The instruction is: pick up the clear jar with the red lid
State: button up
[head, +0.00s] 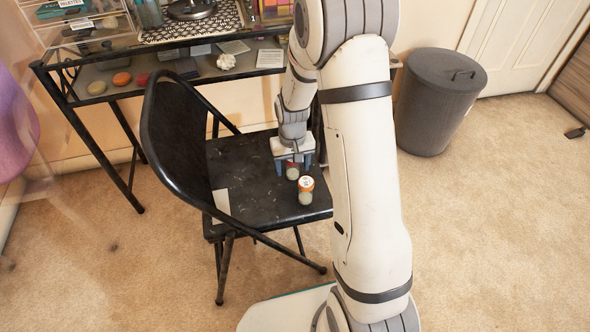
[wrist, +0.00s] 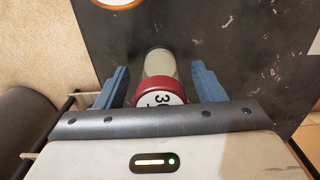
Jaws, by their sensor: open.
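The clear jar with the red lid (wrist: 160,92) stands between the two blue fingers of my gripper (wrist: 160,88) in the wrist view. A white label with dark digits shows on its lid, and pale contents show through its side. There is a gap between the jar and each finger, so my gripper is open around it. In the head view the jar (head: 292,172) stands on the black chair seat, partly hidden by my gripper (head: 294,164). A second jar with an orange lid (head: 306,190) stands close by, nearer the seat's front right corner.
The chair's seat (head: 240,170) is otherwise mostly clear, with a pale paper (head: 221,205) at its left edge. The chair's curved backrest (head: 170,130) rises on the left. A black desk (head: 130,80) with small objects stands behind. A dark bin (head: 435,100) is at the right.

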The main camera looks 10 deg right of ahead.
jog(key=shift+c, duration=0.5)
jog(key=c, duration=1)
jog(key=shift+o, duration=0.2)
jog(key=shift+r, duration=0.1)
